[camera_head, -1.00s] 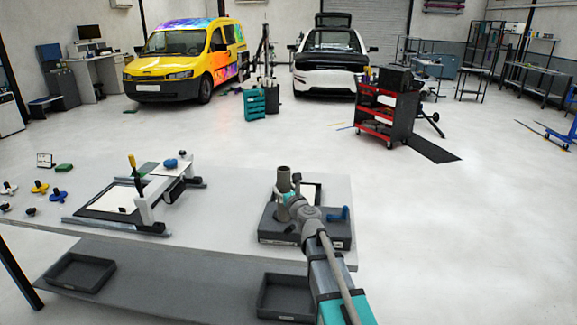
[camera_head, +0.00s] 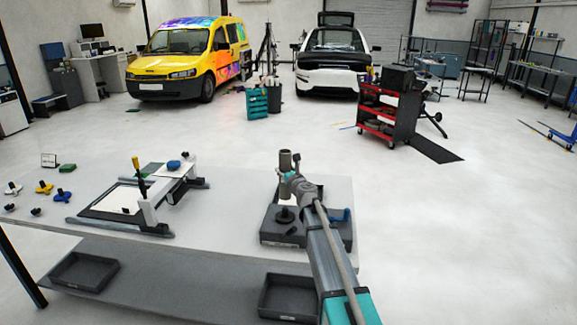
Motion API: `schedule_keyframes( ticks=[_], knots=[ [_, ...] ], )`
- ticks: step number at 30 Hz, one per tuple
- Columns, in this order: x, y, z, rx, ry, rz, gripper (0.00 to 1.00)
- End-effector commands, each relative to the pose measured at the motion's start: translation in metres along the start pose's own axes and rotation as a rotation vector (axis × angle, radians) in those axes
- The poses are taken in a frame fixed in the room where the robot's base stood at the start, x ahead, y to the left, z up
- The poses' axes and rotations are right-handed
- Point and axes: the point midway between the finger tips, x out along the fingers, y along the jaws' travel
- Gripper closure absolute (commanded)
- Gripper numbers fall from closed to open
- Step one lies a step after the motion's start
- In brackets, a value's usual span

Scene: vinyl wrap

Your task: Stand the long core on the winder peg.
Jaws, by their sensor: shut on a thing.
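The long core (camera_head: 285,161) is a grey-brown tube, held roughly upright at the end of my arm. Its open upper end shows; its lower part is hidden by my gripper and wrist. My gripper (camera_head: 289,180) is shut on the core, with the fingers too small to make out. The winder (camera_head: 276,240) is a dark grey base at the right end of the table, with a blue handle (camera_head: 342,215) on its right. A black peg-like part (camera_head: 285,215) stands on it, bare. The core appears above and beyond this part, apart from it.
A cutting frame with a white bridge (camera_head: 148,212) stands left of the winder on the white table (camera_head: 230,222). Several small knobs (camera_head: 45,188) lie at the far left. Dark trays (camera_head: 289,297) sit on the lower shelf. Table space between frame and winder is clear.

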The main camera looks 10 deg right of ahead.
Motion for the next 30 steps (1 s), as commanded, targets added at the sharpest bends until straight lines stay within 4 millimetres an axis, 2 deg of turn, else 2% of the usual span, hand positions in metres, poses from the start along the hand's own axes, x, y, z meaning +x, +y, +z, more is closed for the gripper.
schedule_keyframes(
  ticks=[1, 6, 20, 30],
  knots=[
    [0.009, -0.003, 0.002, 0.000, 0.000, 0.000, 0.84],
    [0.017, -0.006, 0.003, 0.000, 0.000, 0.001, 0.84],
    [0.016, -0.006, 0.001, 0.000, 0.000, 0.000, 0.84],
    [0.016, -0.007, -0.017, 0.000, 0.000, -0.001, 0.84]
  ],
)
